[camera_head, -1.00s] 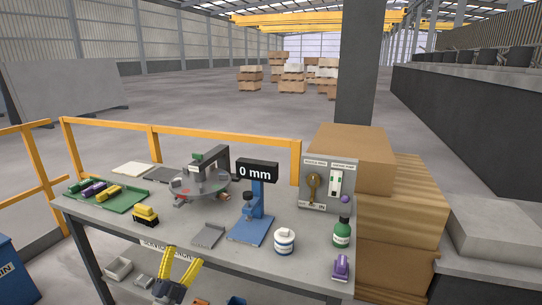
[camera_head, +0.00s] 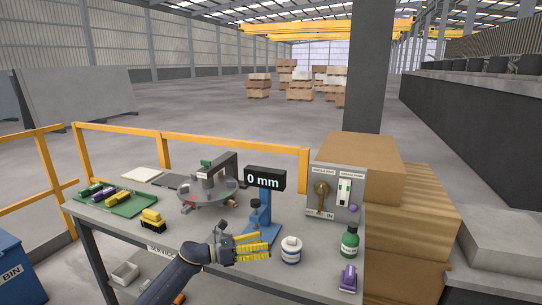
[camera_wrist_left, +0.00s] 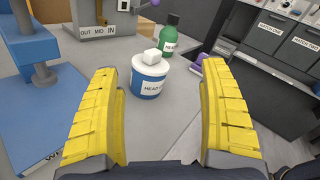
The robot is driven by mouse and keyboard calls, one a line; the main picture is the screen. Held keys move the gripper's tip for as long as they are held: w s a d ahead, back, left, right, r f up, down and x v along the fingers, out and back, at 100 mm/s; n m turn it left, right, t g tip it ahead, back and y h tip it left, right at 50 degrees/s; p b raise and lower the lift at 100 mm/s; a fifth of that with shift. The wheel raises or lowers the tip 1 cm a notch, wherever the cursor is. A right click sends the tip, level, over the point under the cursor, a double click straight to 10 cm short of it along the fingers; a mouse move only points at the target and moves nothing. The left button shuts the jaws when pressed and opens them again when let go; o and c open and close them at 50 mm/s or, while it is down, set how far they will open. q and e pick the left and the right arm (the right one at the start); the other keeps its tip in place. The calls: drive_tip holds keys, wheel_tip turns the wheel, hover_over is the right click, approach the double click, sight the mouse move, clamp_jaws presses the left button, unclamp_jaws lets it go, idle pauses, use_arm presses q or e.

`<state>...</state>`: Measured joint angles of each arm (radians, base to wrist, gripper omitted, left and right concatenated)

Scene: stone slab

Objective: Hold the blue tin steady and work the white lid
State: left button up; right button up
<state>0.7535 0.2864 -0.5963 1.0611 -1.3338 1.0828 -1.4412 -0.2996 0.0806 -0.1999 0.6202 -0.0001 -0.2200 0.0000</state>
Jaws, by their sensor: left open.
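The blue tin (camera_head: 291,257) with its white lid (camera_head: 291,243) stands upright on the grey bench. In the left wrist view the tin (camera_wrist_left: 150,87) carries a label, and the lid (camera_wrist_left: 150,63) with a white block-like knob sits on top. My left gripper (camera_head: 268,247) has yellow ribbed fingers, comes in from the left and is open. The tin is ahead of and between its fingers (camera_wrist_left: 161,120) in the wrist view, with nothing gripped. My right gripper is not in view.
A green bottle (camera_head: 349,243) and a purple object (camera_head: 347,278) are right of the tin. A blue stand (camera_head: 264,215) with a "0 mm" display (camera_head: 265,179) is behind the gripper. A control panel box (camera_head: 336,191) stands at the back right.

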sight(283, 253)
use_arm(q)
drive_tip(key=f+m+y, duration=0.2)
drive_tip(key=f, duration=0.1)
drive_tip(key=w+f+m+g+y, duration=0.1)
drive_tip(key=shift+d+f+m, duration=0.3)
drive_tip(key=shift+f+m, duration=0.05)
drive_tip(key=shift+m, duration=0.05)
drive_tip(key=shift+x, duration=4.95)
drive_tip(key=shift+f, duration=0.1)
drive_tip(key=c, duration=1.5)
drive_tip(key=shift+f, duration=0.15)
